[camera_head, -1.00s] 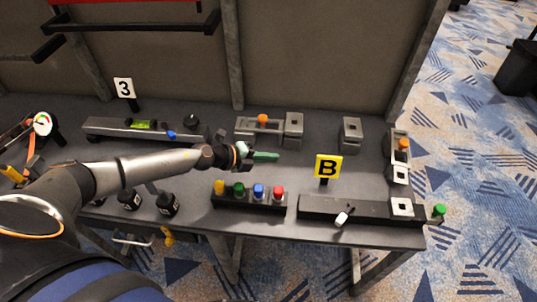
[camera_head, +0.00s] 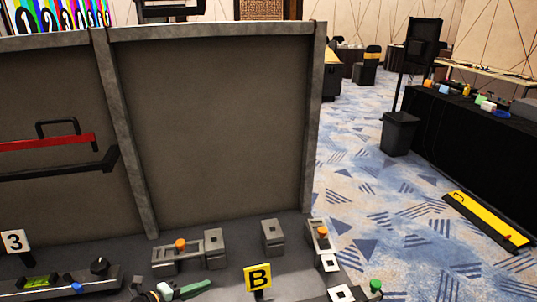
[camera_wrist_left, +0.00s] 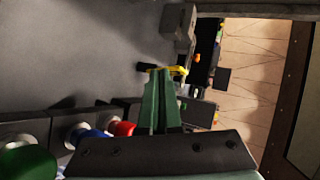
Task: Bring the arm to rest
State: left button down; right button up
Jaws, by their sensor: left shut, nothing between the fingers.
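My left gripper (camera_head: 190,290) shows at the bottom edge of the head view, its green fingers shut and empty. It is above the dark bench, left of the yellow B sign (camera_head: 258,277) and in front of a grey fixture with an orange knob (camera_head: 180,244). My right gripper is not in view.
The brown panel wall (camera_head: 215,130) stands behind the bench, with red and black handles (camera_head: 60,140) at left. Several grey fixtures line the bench. Carpet is open at right, with a dark bin (camera_head: 399,133) and a black-draped table (camera_head: 470,150) beyond.

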pick_arm(q)
jog(key=s+d+r+n+t+y, duration=0.35)
jog(key=d+r+n+y, duration=0.2)
jog(key=n, duration=0.65)
jog(key=s+a+f+n+g+y, duration=0.15)
jog(key=s+n+g, duration=0.25)
jog(key=s, duration=0.4)
jog(key=s+a+f+n+g, duration=0.2)
jog(key=s+n+g, duration=0.1)
jog(key=s, duration=0.5)
jog(key=s+a+f+n+g, duration=0.1)
jog(key=s+n+g, duration=0.3)
jog(key=s, duration=0.5)
jog(key=w+d+f+t+h, duration=0.1)
jog(key=w+d+f+t, duration=0.1)
jog(key=f, duration=0.3)
jog(key=w+d+f+t, duration=0.2)
jog(key=f+t, duration=0.2)
jog(key=f, duration=0.2)
jog(key=shift+w+f+h, duration=0.15)
jog(key=shift+w+h, duration=0.25)
